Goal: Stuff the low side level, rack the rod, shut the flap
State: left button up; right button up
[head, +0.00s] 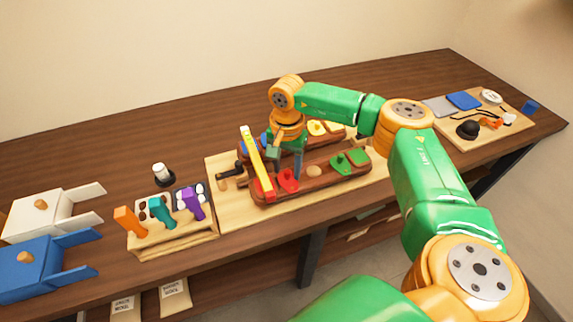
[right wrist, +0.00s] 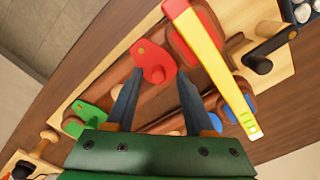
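A long brown saddle panel (head: 322,179) lies on a pale board, with a second brown panel behind it partly hidden by my right arm. A rod (head: 256,158), yellow with a red end, lies across the panels' left end; it also shows in the right wrist view (right wrist: 212,65). A red flap (head: 288,181) lies beside the rod's red end, and a green flap (head: 341,164) is farther right on the front panel. My right gripper (head: 287,172) points down over the red flap (right wrist: 153,62). Its fingers are apart and appear empty. My left gripper is out of view.
A wooden stand (head: 178,235) holds orange, teal and purple handled tools. White (head: 52,217) and blue (head: 35,267) forked pieces lie at far left. A small black-and-white bottle (head: 161,174) stands behind the stand. A board (head: 478,140) with small items lies far right.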

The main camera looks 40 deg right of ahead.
jog(key=shift+s+r, duration=0.1)
jog(key=shift+s, duration=0.1)
grip_shut()
jog(key=m, duration=0.3)
jog(key=d+m, duration=0.1)
jog(key=shift+s+d+m+b, duration=0.1)
jog(key=shift+s+m+b, duration=0.15)
jog(key=shift+m+b, duration=0.05)
jog(key=m, duration=0.3)
jog(key=shift+s+d+m, duration=0.3)
jog(key=shift+s+d, duration=0.05)
jog(key=m, duration=0.2)
jog(key=shift+s+d+m, duration=0.2)
jog(key=shift+s+m, duration=0.15)
jog(key=shift+m, duration=0.05)
jog(key=m, duration=0.1)
jog(key=s+m, duration=0.1)
jog(key=m, duration=0.3)
jog(key=shift+s+d+b, duration=0.1)
jog(key=shift+s+b, duration=0.15)
jog(key=shift+b, duration=0.05)
jog(key=shift+s+a+m, duration=0.1)
jog(key=shift+s+m, duration=0.2)
jog(key=shift+m, duration=0.9)
jog(key=shift+s+a+m, duration=0.1)
jog(key=shift+s+m, duration=0.2)
jog(key=shift+m, duration=0.9)
